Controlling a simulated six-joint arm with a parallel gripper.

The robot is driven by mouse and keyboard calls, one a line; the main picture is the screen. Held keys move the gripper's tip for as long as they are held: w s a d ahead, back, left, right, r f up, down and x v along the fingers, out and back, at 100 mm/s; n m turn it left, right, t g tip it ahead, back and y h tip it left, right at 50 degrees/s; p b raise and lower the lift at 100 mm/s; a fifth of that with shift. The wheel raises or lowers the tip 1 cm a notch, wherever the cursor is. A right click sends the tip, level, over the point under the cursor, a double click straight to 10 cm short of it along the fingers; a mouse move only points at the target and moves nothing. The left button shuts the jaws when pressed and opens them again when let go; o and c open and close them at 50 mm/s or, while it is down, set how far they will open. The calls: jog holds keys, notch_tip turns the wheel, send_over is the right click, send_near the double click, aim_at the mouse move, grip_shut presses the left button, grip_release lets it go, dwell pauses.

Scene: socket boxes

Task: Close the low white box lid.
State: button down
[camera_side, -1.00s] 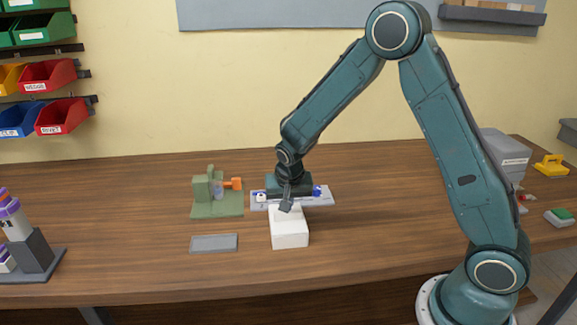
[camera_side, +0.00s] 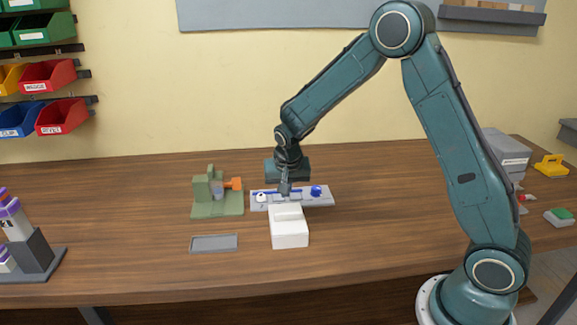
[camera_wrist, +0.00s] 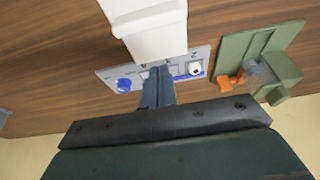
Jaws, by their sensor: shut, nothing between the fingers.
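The low white box (camera_side: 290,232) stands on the table in front of the grey panel. Its lid (camera_side: 287,212) looks flat across the top in the side view, and I see no clear gap. The box also shows at the top of the wrist view (camera_wrist: 155,32), partly cut off by the frame edge. My gripper (camera_side: 284,189) is shut and empty, pointing down just behind and above the box's rear edge, over the panel. In the wrist view its fingers (camera_wrist: 161,74) end close to the box; whether they touch it I cannot tell.
A grey panel (camera_side: 322,199) with a blue knob (camera_side: 316,191) and a white knob (camera_side: 261,197) lies behind the box. A green fixture with an orange part (camera_side: 215,208) stands left. A shallow grey tray (camera_side: 214,243) lies front left. The table right of the box is clear.

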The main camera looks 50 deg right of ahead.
jog(key=v, duration=0.7)
jog(key=shift+r, duration=0.35)
jog(key=s+a+r+n+t+y, duration=0.2)
jog(key=s+a+r+n, duration=0.15)
jog(key=s+r, duration=0.9)
jog(key=s+a+n, duration=0.2)
jog(key=s+n, duration=0.3)
jog(key=s, duration=1)
jog(key=shift+s+a+t+y, duration=0.3)
jog(key=shift+a+t+y, duration=0.1)
jog(key=shift+n, duration=0.25)
